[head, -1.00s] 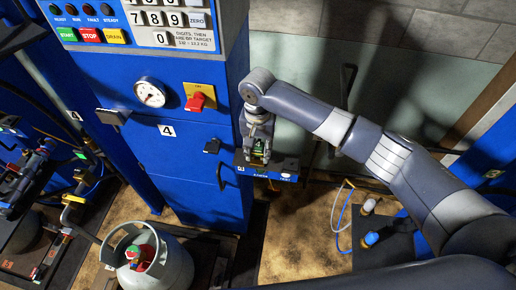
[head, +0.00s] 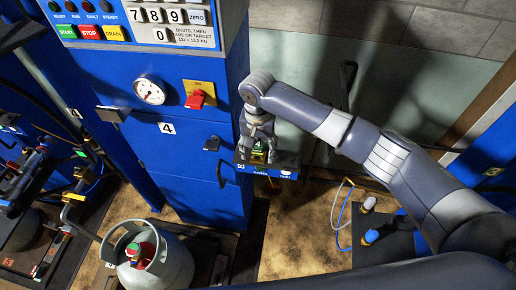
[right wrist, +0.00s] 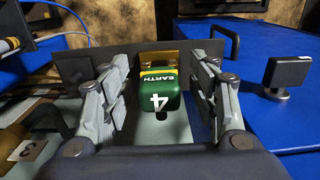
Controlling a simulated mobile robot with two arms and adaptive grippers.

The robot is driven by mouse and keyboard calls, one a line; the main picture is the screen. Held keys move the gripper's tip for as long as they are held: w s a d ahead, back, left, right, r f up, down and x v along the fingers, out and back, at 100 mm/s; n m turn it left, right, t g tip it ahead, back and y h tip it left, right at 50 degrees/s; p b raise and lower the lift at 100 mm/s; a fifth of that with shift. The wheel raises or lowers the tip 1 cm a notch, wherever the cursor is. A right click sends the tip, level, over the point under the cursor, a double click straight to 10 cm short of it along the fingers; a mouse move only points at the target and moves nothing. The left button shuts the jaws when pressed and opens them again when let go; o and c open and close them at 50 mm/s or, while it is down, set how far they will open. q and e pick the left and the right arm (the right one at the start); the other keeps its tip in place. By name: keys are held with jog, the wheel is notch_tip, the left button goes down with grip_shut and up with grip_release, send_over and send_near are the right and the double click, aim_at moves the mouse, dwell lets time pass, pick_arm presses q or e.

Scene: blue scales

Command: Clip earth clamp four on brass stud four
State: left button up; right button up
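Earth clamp four (right wrist: 163,95) is green with a yellow band and marked "EARTH 4". In the right wrist view it sits between my right gripper's fingers (right wrist: 162,98), against a brass piece (right wrist: 160,58) on a dark bracket. Gaps show on both sides of the clamp, so the fingers are open around it. In the head view the clamp (head: 258,155) sits on the small blue-fronted bracket at the cabinet's right side, just below my right gripper (head: 260,138). Stud four itself is hidden, so I cannot tell how the clamp grips it. My left gripper is not seen.
The blue cabinet marked 4 (head: 167,129) has a red switch (head: 195,99), a gauge (head: 149,91) and black handles. Another station lies at the left. Hoses and blue-capped items are at lower right.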

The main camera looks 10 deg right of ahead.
jog(key=shift+r, duration=0.25)
notch_tip(320, 180, up, 12)
jog(key=shift+f, duration=0.25)
dwell(0.8)
